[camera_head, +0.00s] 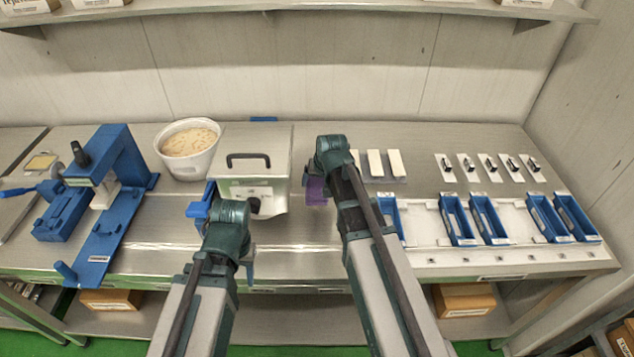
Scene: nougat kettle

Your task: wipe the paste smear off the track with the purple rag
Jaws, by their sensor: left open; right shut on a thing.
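The purple rag (316,191) hangs beside my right gripper (325,180), just right of the metal box. My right gripper is shut on the rag; the arm covers part of the view there. The steel track (300,232) appears to be the strip running along the front of the bench. I cannot make out the paste smear; it may be hidden by my arms or too faint. My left gripper (238,212) is open in front of the metal box, with its fingers mostly hidden behind the wrist.
A metal box with a black handle (250,175) stands mid-bench, with a white tub of paste (189,150) to its left. A blue press (105,185) stands at left. Blue trays (457,220) and white cards (490,168) are at right. A shelf (330,8) hangs above.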

